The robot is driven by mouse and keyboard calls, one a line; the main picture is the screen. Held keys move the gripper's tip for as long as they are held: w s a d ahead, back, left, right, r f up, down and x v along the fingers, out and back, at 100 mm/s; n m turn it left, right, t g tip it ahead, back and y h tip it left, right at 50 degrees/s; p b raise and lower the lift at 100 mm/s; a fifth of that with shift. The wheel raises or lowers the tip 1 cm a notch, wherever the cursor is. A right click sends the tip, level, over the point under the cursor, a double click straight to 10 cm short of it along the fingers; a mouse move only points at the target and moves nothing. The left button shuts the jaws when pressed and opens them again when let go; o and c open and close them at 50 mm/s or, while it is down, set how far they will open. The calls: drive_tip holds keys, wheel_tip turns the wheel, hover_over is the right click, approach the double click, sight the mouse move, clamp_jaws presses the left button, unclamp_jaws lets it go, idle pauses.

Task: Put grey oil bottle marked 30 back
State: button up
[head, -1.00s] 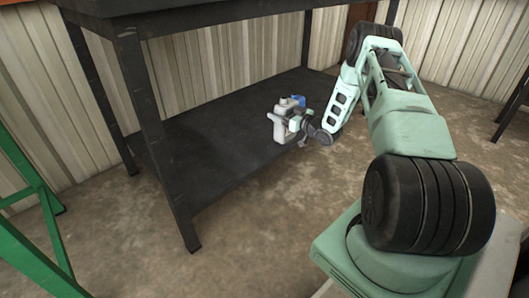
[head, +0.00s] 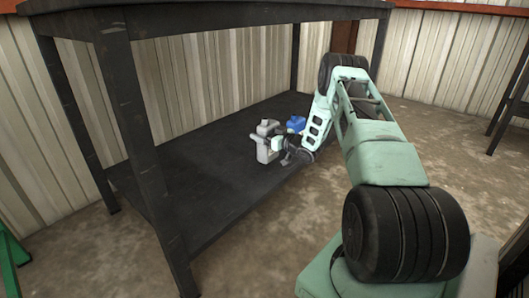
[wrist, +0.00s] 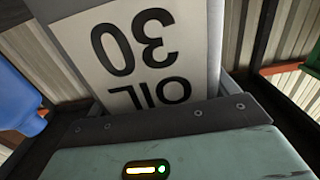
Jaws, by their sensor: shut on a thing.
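The grey oil bottle (head: 265,141) is upright in my gripper (head: 276,144), over the lower shelf (head: 210,165) of the dark workbench. In the wrist view the bottle's white label (wrist: 140,50) reads OIL 30, upside down in the picture. My gripper is shut on the bottle; the fingertips are mostly hidden behind the bottle and my wrist. I cannot tell whether the bottle's base touches the shelf.
A blue container (head: 296,123) stands on the shelf just right of the bottle; it also shows at the left of the wrist view (wrist: 18,100). The bench leg (head: 140,140) stands at the near left. The shelf left of the bottle is clear.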

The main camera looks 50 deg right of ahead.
wheel_tip(320, 180, down, 5)
drive_tip(key=b, duration=0.3)
drive_tip(key=shift+f, duration=0.1)
drive_tip(key=o, duration=1.2)
drive_tip(key=shift+s+d+r+p, duration=0.1)
drive_tip(key=shift+s+r+p, duration=0.1)
drive_tip(key=shift+s+p, duration=0.35)
drive_tip(key=s+p, duration=0.5)
drive_tip(key=s, duration=0.6)
drive_tip(key=shift+d, duration=0.35)
drive_tip(key=shift+f, duration=0.1)
